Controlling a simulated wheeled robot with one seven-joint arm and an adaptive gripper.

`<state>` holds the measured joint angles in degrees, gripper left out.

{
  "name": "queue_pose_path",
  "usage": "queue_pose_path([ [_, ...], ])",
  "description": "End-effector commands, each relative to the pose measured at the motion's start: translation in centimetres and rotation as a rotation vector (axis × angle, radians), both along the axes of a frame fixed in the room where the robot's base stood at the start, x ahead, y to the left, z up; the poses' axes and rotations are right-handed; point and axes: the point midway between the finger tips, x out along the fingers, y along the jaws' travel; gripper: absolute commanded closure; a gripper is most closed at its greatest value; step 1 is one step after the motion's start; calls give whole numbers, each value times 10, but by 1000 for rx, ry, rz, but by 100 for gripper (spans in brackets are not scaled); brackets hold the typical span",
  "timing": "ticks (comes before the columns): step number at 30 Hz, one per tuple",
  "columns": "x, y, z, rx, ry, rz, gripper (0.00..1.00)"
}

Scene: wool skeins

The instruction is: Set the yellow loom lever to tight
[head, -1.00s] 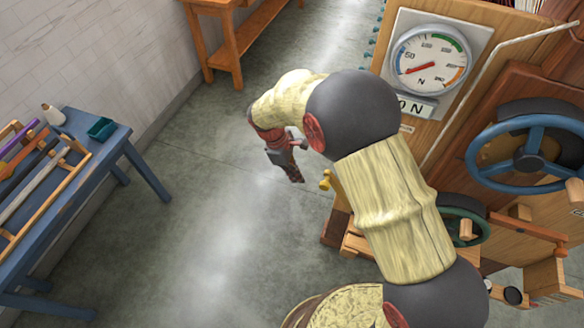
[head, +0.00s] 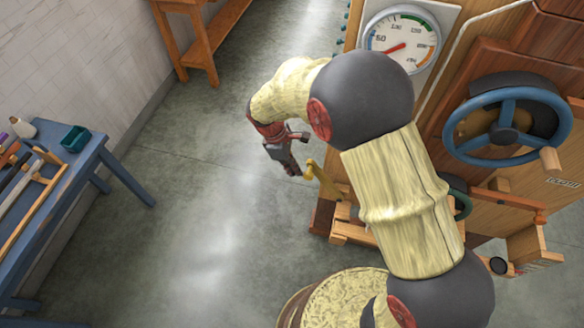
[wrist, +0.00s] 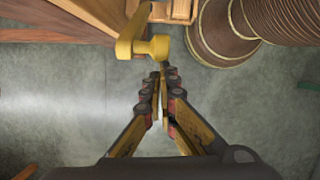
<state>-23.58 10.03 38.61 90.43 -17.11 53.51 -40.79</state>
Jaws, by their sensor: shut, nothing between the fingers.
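The yellow lever (head: 325,183) sticks out from the lower left side of the wooden loom, just right of my gripper in the head view. In the wrist view the lever (wrist: 133,38) has a flat arm and a round hub at the top centre. My gripper (wrist: 160,84) is shut and empty, its fingertips just below the hub in that picture. I cannot tell whether they touch it. In the head view my gripper (head: 296,166) points down beside the lever. No marking for tight can be read.
The loom carries a round gauge (head: 402,42) and a blue handwheel (head: 507,128). A round wooden drum (head: 335,300) stands at the bottom. A blue table (head: 118,178) with tools is at left, and a wooden bench (head: 205,45) is behind. The floor between is clear.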

Motion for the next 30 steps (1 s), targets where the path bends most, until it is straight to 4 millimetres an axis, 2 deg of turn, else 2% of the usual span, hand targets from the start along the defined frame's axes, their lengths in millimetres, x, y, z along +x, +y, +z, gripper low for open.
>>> queue_pose_path([
  [14, -7, -20, 16, 76, -27, -3, 100],
  [22, -19, -51, 35, 197, -71, -9, 100],
  [30, -32, -86, 49, 198, -69, -3, 100],
])
